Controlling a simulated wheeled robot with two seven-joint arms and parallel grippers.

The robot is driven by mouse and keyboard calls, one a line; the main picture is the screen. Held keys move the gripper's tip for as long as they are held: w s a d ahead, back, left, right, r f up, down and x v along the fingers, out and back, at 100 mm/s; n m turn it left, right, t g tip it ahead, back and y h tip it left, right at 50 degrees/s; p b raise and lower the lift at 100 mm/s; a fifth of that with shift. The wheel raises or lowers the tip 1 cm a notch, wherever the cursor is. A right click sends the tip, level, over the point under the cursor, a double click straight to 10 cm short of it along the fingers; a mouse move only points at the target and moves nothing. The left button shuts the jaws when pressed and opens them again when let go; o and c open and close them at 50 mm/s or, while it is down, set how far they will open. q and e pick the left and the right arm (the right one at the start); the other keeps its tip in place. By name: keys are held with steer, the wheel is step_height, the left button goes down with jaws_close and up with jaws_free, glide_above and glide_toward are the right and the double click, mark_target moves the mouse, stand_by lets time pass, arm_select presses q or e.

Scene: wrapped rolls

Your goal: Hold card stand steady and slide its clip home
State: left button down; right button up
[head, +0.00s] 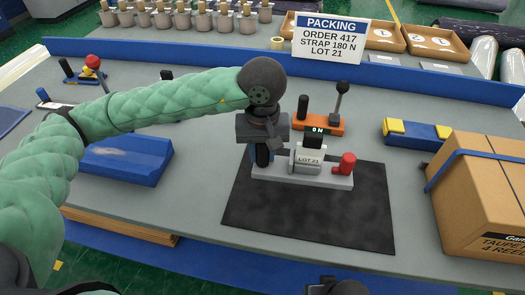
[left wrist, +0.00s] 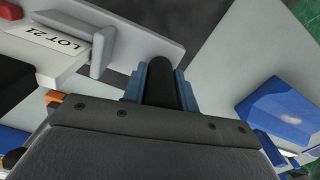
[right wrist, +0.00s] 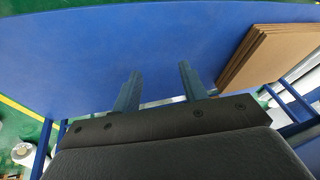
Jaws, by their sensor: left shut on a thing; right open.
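The card stand (head: 268,174) is a pale grey base lying on a black mat (head: 300,225). It bears a white card (head: 308,161) reading "LOT 21" in a grey holder, with a black block above the card. A red piece (head: 347,163), perhaps the clip, stands on the base's right end and shows at the left wrist view's corner (left wrist: 10,11). My left gripper (head: 263,158) is shut on a black upright post (left wrist: 160,82) at the base's left end. My right gripper (right wrist: 160,85) is open and empty; only part of it shows at the head view's bottom edge.
An orange device (head: 318,124) with a lever and a "0 N" display stands just behind the stand. A strapped carton (head: 478,205) is at right, a blue-and-yellow block (head: 416,134) behind it. A blue block (head: 125,158) lies at left. The mat's front is clear.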

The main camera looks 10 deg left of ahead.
arm_select(q)
steer(key=shift+f, duration=0.25)
arm_select(e)
steer(key=shift+w+a+f, duration=0.1)
steer(key=shift+a+f, duration=0.15)
steer(key=shift+f, duration=0.3)
arm_select(q)
steer(key=shift+f+b, duration=0.1)
steer(key=shift+b, duration=0.25)
arm_select(e)
steer(key=shift+w+a+f, duration=0.1)
steer(key=shift+a+f, duration=0.05)
steer(key=shift+f, duration=0.15)
arm_select(q)
steer(key=shift+f, duration=0.15)
arm_select(e)
steer(key=shift+w+a+f+t, duration=0.1)
steer(key=shift+w+a+t, duration=0.1)
steer(key=shift+t, duration=0.1)
arm_select(q)
steer(key=shift+f+b, duration=0.2)
steer(key=shift+b, duration=0.25)
arm_select(e)
steer(key=shift+a+f+y, duration=0.3)
steer(key=shift+a+f, duration=0.05)
steer(key=shift+a, duration=0.05)
